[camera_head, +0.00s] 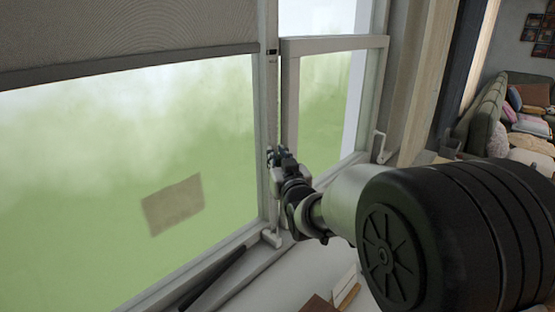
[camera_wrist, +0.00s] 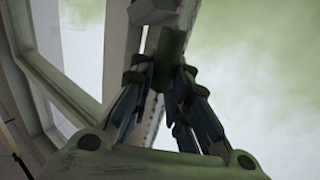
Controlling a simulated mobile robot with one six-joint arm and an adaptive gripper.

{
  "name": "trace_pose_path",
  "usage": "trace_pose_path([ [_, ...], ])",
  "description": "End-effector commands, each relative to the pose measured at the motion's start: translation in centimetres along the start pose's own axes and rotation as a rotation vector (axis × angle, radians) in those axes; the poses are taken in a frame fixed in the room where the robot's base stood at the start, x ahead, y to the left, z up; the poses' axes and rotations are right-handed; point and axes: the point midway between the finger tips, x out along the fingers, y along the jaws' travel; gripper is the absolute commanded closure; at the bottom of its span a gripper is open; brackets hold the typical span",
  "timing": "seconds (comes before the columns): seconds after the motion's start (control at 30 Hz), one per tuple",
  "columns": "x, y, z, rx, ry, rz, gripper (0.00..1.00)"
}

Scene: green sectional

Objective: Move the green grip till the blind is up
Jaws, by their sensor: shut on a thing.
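The green grip (camera_wrist: 170,47) shows dark green between the fingertips of my gripper (camera_wrist: 163,76) in the wrist view. My gripper is shut on it, with a finger on each side. In the head view my gripper (camera_head: 277,157) is at the window post between the two panes, and the grip cannot be made out there. The grey blind (camera_head: 130,32) hangs across the top of the left pane. Its dark bottom bar (camera_head: 130,66) is well above the sill, and most of that pane is uncovered.
A tan rectangle (camera_head: 173,204) shows on the left pane. A smaller framed window (camera_head: 325,105) with a white handle (camera_head: 379,146) stands right of the post. Small items (camera_head: 345,288) lie on the sill below my arm. A green sofa (camera_head: 488,108) with cushions is far right.

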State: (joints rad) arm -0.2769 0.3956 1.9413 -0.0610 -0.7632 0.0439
Motion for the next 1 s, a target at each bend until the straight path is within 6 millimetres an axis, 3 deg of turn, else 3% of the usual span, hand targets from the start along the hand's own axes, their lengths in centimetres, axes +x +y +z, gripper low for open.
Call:
trace_pose_path([
  [0.6, -0.1, 0.0, -15.7, 0.0, 0.012, 0.0, 1.0],
  [0.8, 0.0, 0.0, -18.5, -0.001, 0.009, 0.0, 1.0],
  [1.0, 0.0, 0.0, -19.4, 0.0, 0.008, 0.0, 1.0],
])
